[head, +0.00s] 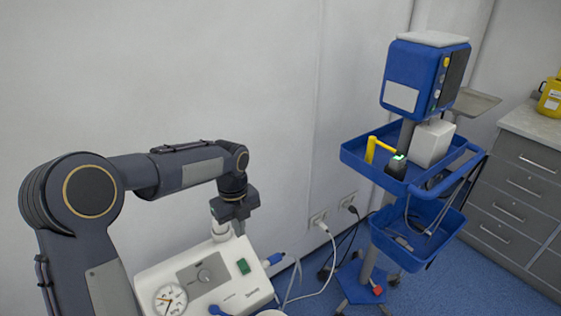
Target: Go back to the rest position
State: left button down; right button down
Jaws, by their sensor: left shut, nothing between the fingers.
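My left arm comes in from the left and bends down at the wrist. My left gripper (239,225) points downward at the back edge of a white device (205,274) and is shut, with nothing held. A pale upright part of the device stands right beside the fingers; whether they touch it I cannot tell. My right gripper is not in view.
A blue trolley (350,151) with a blue monitor (400,70) stands right of centre. Cables hang between the device, the wall sockets (318,219) and the trolley. Grey drawers (520,185) stand at the far right. A plain wall is behind my arm.

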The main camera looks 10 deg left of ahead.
pick_arm(q)
jog(key=s+a+r+n+t+h, duration=0.1)
jog(key=s+r+n, duration=0.3)
jog(key=s+n, duration=0.3)
jog(key=s+r+n+t+h, duration=0.1)
jog(key=s+r+n+t, duration=0.1)
jog(key=s+r+n, duration=0.4)
jog(key=s+d+f+n+t, duration=0.1)
jog(key=s+f+n, duration=0.1)
jog(key=s+n, duration=0.4)
jog(key=s+d+f+n+t+h, duration=0.1)
jog(key=s+d+f+n, duration=0.1)
jog(key=s+n, duration=0.5)
jog(key=shift+s+n+t+h, duration=0.2)
jog(key=shift+n+t+h, duration=0.15)
jog(key=shift+n, duration=0.65)
jog(key=shift+f, duration=0.1)
